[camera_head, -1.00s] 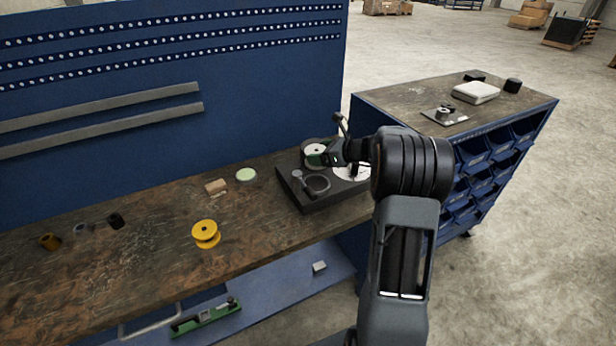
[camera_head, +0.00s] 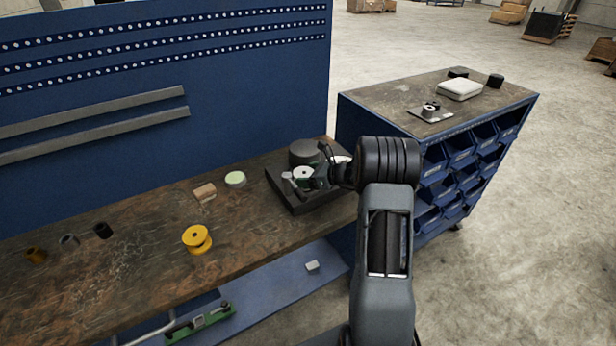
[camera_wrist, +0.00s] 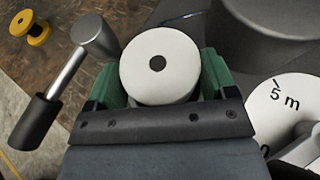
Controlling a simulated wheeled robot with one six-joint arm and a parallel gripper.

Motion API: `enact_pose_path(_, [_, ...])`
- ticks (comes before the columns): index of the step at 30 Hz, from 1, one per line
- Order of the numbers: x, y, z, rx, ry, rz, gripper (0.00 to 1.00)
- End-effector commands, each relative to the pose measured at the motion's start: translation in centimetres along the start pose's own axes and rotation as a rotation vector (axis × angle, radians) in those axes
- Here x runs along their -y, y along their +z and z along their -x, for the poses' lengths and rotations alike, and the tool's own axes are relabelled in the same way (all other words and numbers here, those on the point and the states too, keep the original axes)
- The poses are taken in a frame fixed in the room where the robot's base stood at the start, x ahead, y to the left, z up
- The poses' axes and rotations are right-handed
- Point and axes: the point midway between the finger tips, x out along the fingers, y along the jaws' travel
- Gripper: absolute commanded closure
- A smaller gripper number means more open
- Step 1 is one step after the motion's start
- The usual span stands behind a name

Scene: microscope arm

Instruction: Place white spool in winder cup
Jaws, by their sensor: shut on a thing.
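The white spool (camera_wrist: 160,62) is held between the green fingers of my gripper (camera_wrist: 160,80) in the wrist view, its round face with a dark centre hole towards the camera. In the head view the white spool (camera_head: 302,173) and my gripper (camera_head: 310,177) are over the black winder base (camera_head: 293,207). A dark round cylinder (camera_head: 303,150) stands just behind the spool on the winder. A metal crank with a black grip (camera_wrist: 70,75) is left of my gripper. A white "5 m" dial (camera_wrist: 280,100) is to its right. What lies directly under the spool is hidden.
A yellow spool (camera_head: 197,239), a small wooden block (camera_head: 204,192) and a pale green disc (camera_head: 235,179) lie on the workbench (camera_head: 130,260). Small dark and brown pieces lie at the left. A blue panel (camera_head: 250,90) rises behind the bench. A bin cabinet (camera_head: 400,110) stands to the right.

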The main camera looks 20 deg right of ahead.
Motion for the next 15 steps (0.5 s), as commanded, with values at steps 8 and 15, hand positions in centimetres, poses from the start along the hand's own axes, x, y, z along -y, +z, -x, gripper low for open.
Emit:
enact_pose_path(8, [-0.15, -0.64, -0.09, -0.011, 0.002, -0.008, 0.05])
enact_pose_path(15, [-0.12, -0.50, -0.04, -0.008, 0.002, -0.007, 0.00])
